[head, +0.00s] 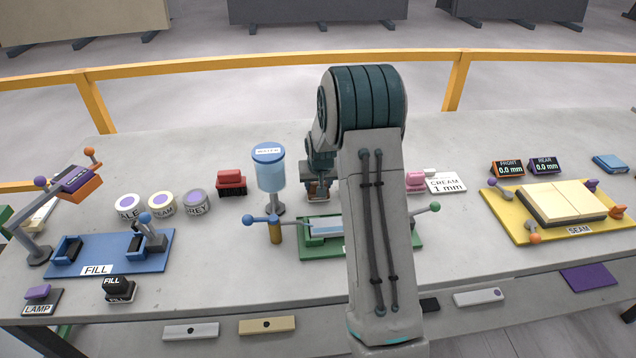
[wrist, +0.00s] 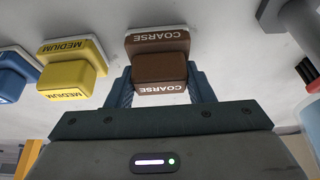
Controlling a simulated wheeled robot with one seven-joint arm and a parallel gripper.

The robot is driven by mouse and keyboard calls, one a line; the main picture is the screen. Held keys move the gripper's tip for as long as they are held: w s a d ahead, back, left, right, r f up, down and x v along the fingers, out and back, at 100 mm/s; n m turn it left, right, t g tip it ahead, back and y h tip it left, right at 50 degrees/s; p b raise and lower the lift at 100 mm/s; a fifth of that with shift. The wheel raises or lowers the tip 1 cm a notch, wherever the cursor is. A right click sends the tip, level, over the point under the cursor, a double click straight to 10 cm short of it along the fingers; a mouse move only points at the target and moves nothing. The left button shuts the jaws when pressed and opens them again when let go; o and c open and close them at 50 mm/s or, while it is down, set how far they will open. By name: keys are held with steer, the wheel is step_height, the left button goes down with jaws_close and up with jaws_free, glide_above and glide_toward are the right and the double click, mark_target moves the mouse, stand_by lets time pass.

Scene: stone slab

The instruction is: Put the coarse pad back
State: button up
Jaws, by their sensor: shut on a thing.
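The coarse pad (wrist: 158,72) is a brown block marked COARSE, with a white edge at its far side, in the middle of the wrist view. My gripper (wrist: 160,88) has one finger on each side of it and is shut on it. In the head view my gripper (head: 318,180) is low over the back middle of the bench, with a little brown of the pad (head: 319,190) showing. My arm covers much of this area, and I cannot tell whether the pad touches the bench.
In the wrist view a yellow MEDIUM pad (wrist: 72,72) and a blue pad (wrist: 14,74) stand left of the coarse pad. In the head view the water cylinder (head: 269,170) and green fixture (head: 310,250) are close by. A yellow SEAM board (head: 520,235) lies right.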

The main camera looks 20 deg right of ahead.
steer(key=o, duration=1)
steer(key=shift+c, duration=0.2)
steer(key=shift+r+p, duration=0.25)
steer(key=shift+p, duration=0.15)
steer(key=b+v, duration=0.2)
steer(key=v, duration=1)
steer(key=s+a+r+n, duration=0.1)
steer(key=s+a+r, duration=0.25)
steer(key=s, duration=0.45)
steer(key=s+a+r, duration=0.3)
steer(key=s+a, duration=0.1)
steer(key=s, duration=0.3)
steer(key=s+a+n, duration=0.1)
steer(key=s+a, duration=0.1)
steer(key=s, duration=0.6)
steer(key=s+a+f+g+y, duration=0.1)
steer(key=s+a, duration=0.1)
steer(key=s, duration=0.5)
steer(key=shift+s+n, duration=0.35)
steer(key=shift+n, duration=0.05)
steer(key=shift+a, duration=0.15)
